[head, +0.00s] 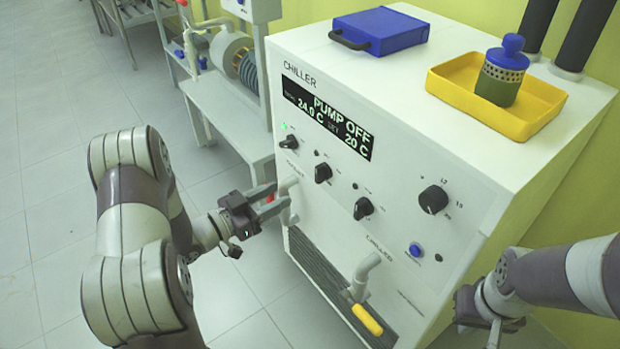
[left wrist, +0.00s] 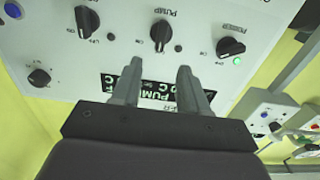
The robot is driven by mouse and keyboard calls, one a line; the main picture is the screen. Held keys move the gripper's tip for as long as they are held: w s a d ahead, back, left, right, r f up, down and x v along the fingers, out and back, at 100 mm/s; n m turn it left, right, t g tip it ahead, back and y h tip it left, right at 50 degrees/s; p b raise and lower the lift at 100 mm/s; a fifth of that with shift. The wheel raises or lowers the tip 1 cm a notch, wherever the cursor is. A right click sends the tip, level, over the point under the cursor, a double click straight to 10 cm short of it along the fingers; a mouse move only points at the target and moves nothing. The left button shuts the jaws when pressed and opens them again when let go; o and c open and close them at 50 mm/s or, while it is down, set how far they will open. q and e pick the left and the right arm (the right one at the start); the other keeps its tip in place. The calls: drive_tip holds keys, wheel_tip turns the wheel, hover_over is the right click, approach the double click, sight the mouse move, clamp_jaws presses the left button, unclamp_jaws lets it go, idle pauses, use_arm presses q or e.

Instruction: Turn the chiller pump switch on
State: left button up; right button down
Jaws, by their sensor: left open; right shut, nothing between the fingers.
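The white chiller (head: 462,160) shows "PUMP OFF", 24.0 C and set 20 C on its display (head: 328,124). The black pump switch (head: 323,172) is the middle of three rotary switches; it also shows in the left wrist view (left wrist: 161,32) under its upside-down PUMP label. The small lamp beside it (left wrist: 178,48) is dark. My left gripper (head: 281,197) is open and empty, in front of the panel's left side, below the switch row in the head view. Its fingers (left wrist: 158,82) overlap the display in the wrist view. My right gripper (head: 494,333) is shut and empty at lower right.
The power switch (head: 289,142) has a lit green lamp. A third switch (head: 363,208), a large dial (head: 433,200) and a blue button (head: 416,249) are nearby. A yellow tray (head: 453,95) is on top.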

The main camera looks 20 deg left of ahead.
sight(316, 174)
use_arm(q)
drive_tip(key=b+x, duration=0.2)
drive_tip(key=x, duration=0.7)
drive_tip(key=shift+w+d+f, duration=0.15)
drive_tip(key=shift+w, duration=0.05)
drive_tip(key=shift+w+d, duration=0.35)
drive_tip(key=shift+w, duration=0.1)
drive_tip(key=shift+c, duration=0.3)
clamp_jaws()
